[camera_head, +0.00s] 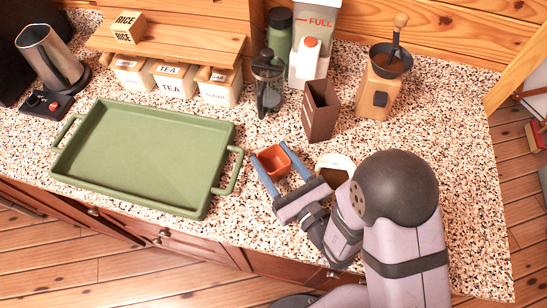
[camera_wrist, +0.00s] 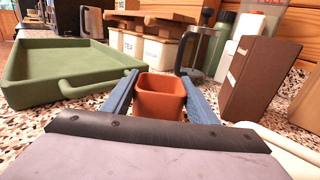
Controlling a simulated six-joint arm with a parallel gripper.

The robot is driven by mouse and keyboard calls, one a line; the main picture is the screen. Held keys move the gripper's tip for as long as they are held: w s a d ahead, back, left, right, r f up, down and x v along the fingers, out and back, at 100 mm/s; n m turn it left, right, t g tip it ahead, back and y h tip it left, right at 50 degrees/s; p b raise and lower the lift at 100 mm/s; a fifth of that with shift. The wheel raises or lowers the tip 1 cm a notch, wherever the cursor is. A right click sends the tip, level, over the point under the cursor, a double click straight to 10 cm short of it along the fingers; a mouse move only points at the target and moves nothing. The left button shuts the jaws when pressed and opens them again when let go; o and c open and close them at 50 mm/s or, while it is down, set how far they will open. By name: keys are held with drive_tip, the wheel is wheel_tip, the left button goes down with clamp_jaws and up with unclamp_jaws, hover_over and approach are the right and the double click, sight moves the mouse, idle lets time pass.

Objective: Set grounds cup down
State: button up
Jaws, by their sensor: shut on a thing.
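The grounds cup, taken to be the small terracotta square cup (camera_head: 274,163), is upright near the front of the speckled counter, just right of the green tray. It also shows in the wrist view (camera_wrist: 160,97), where its opening faces up. My gripper (camera_head: 270,151) is shut on it, with one blue finger on each side. Its lower part is hidden in the wrist view by my gripper's body, and I cannot tell whether its base touches the counter.
The green tray (camera_head: 143,155) with handles lies to the left. A dark brown open box (camera_head: 320,113), a French press (camera_head: 268,85) and a wooden grinder (camera_head: 381,92) stand behind. A white round item (camera_head: 336,165) is partly hidden by my arm. The counter at right is clear.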

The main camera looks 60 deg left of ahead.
drive_tip(key=shift+f+b, duration=0.35)
drive_tip(key=shift+b, duration=0.05)
drive_tip(key=o, duration=1.2)
drive_tip(key=shift+c, duration=0.2)
drive_tip(key=shift+r, duration=0.15)
wheel_tip(320, 180, up, 10)
idle(0.4)
